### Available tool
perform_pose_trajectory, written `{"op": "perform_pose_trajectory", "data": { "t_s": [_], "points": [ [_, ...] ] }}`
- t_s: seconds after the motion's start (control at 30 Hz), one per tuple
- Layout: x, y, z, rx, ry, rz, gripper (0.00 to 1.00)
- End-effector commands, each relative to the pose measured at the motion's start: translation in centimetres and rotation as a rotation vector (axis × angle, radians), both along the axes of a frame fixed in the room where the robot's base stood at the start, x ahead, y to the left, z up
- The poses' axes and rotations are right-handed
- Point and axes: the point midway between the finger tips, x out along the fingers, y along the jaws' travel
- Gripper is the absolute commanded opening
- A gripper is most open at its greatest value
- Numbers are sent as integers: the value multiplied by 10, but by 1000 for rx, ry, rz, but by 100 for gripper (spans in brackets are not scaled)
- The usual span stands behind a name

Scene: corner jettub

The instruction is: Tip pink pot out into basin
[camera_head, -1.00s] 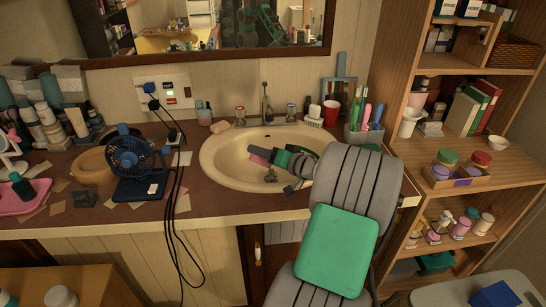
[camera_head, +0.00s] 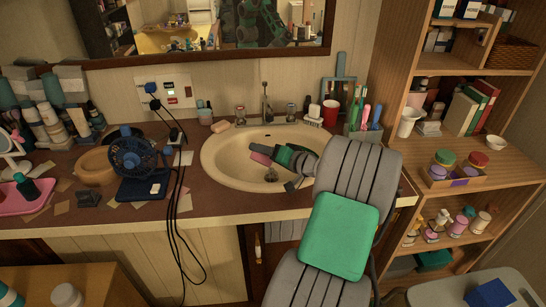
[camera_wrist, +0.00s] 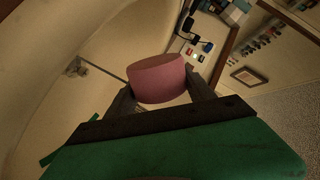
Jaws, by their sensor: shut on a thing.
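The pink pot (camera_head: 260,158) is at the left end of my gripper (camera_head: 268,154), over the hollow of the cream basin (camera_head: 218,172) in the head view. In the wrist view the pot (camera_wrist: 158,82) sits between the two dark fingers (camera_wrist: 163,103), which are shut on it. A brownish end of the pot shows there; I cannot tell whether it is an opening or what is inside. The basin's pale inner wall (camera_wrist: 35,80) fills the left of the wrist view. The pot's exact tilt is hard to tell.
A tap (camera_head: 266,105) stands behind the basin. A soap bar (camera_head: 221,127), a red cup (camera_head: 330,112) and a holder with brushes (camera_head: 362,128) stand around its rim. A blue fan (camera_head: 138,160) and hanging black cables (camera_head: 178,200) are left. Shelves (camera_head: 455,150) stand right.

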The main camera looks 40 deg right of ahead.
Motion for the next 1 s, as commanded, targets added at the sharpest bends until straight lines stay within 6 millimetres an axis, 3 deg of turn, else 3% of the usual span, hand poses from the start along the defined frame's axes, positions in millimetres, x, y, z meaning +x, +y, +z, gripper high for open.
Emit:
{"op": "perform_pose_trajectory", "data": {
  "t_s": [1.0],
  "points": [
    [-1,-5,4,108,32,-6,19]
  ]
}}
